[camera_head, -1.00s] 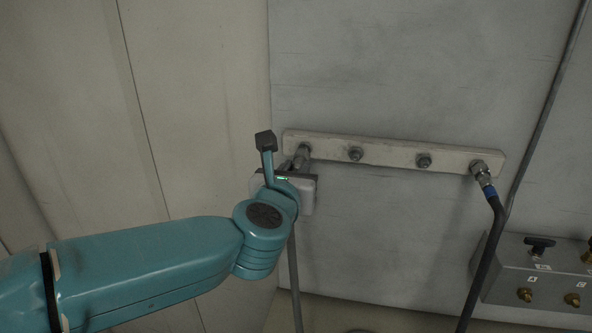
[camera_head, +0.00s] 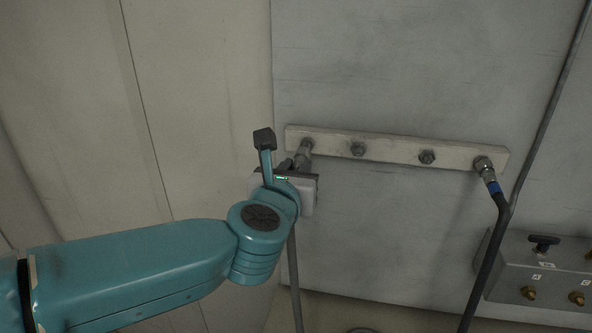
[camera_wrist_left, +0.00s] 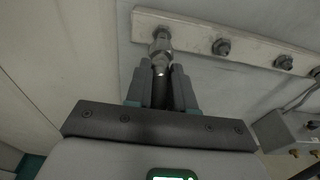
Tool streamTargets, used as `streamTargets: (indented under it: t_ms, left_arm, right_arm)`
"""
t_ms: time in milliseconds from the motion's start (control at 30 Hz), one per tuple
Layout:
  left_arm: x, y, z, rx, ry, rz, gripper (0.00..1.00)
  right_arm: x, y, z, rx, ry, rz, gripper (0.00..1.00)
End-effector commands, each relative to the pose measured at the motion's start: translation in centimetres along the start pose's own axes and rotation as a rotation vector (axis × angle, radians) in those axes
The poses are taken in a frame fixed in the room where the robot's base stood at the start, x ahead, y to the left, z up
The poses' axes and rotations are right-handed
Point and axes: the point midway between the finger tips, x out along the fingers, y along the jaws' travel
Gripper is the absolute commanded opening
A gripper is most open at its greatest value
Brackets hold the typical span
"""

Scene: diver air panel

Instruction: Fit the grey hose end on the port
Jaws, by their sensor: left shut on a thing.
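The grey hose end (camera_wrist_left: 160,68) is between the fingers of my left gripper (camera_wrist_left: 161,72), which is shut on it. In the head view the metal fitting (camera_head: 303,152) shows at the leftmost port of the pale manifold bar (camera_head: 395,150), with my left gripper (camera_head: 292,168) just below it. In the wrist view the fitting lines up with the port (camera_wrist_left: 161,35) and appears to meet it. I cannot tell whether it is fully seated. The grey hose (camera_head: 294,270) hangs down below the gripper. My right gripper is not in view.
Two bare ports, the nearer one (camera_head: 358,149) and another (camera_head: 427,157), sit along the bar. A black hose with a blue band (camera_head: 494,187) is on the rightmost port. A grey valve box (camera_head: 540,268) stands at lower right. The wall above the bar is clear.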

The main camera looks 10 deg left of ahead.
Motion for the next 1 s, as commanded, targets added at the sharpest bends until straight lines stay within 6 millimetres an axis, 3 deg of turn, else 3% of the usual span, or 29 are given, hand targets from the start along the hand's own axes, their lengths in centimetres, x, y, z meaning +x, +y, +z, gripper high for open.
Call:
streamTargets:
  t_ms: [600, 1000]
  left_arm:
    - [-4.7, -0.1, -0.7, 0.0, -0.001, -0.001, 0.0]
    - [-4.6, 0.2, -1.2, 0.001, 0.002, 0.009, 0.0]
  right_arm:
    - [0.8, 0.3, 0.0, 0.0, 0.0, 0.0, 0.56]
    - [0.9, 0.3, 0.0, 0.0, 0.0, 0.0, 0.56]
